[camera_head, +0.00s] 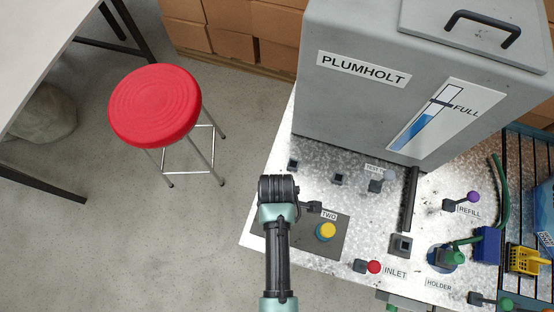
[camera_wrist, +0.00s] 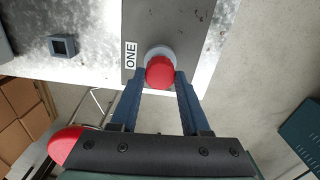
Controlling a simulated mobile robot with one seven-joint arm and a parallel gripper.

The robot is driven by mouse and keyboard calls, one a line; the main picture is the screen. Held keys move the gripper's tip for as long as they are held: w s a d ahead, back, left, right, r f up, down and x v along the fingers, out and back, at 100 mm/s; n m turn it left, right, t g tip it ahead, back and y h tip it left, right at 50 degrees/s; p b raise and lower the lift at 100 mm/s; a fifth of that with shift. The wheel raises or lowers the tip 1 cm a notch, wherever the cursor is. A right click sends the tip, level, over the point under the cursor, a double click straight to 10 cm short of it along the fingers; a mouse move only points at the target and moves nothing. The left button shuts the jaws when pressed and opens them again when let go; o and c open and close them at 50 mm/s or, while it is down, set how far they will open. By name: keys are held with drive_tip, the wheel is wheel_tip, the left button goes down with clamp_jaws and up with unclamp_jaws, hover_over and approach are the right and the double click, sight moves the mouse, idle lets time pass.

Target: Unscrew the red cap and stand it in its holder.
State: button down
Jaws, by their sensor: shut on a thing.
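The red cap (camera_wrist: 160,70) shows in the wrist view over a pale grey ring (camera_wrist: 159,51) on a dark plate (camera_wrist: 192,20) labelled ONE. My gripper (camera_wrist: 160,78) is shut on the cap, with one blue finger on each side of it. I cannot tell whether the cap still touches the ring. In the head view my arm hides the cap and the fingers. A label HOLDER (camera_head: 439,284) is below a blue round fitting with a green nozzle (camera_head: 453,257). I cannot tell whether this is the cap's holder. An empty square socket (camera_wrist: 62,46) is left of the plate.
A yellow cap (camera_head: 327,231) sits on the plate by the label TWO. A red-knobbed INLET lever (camera_head: 374,267), a REFILL lever (camera_head: 473,197) and another square socket (camera_head: 401,245) stand on the worn metal top. A grey tank (camera_head: 340,110) rises behind. A red stool (camera_head: 155,104) is left.

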drive_tip(key=n+p, duration=0.1)
drive_tip(key=n, duration=0.4)
drive_tip(key=shift+p, duration=0.35)
drive_tip(key=n+p, duration=0.1)
drive_tip(key=n, duration=0.2)
drive_tip(key=shift+n, duration=1.6)
drive_tip(key=shift+p, duration=0.3)
drive_tip(key=shift+n, duration=0.9)
drive_tip(key=n+p, duration=0.1)
drive_tip(key=n, duration=0.3)
drive_tip(key=shift+r+p, duration=0.65)
drive_tip(key=shift+p, duration=0.1)
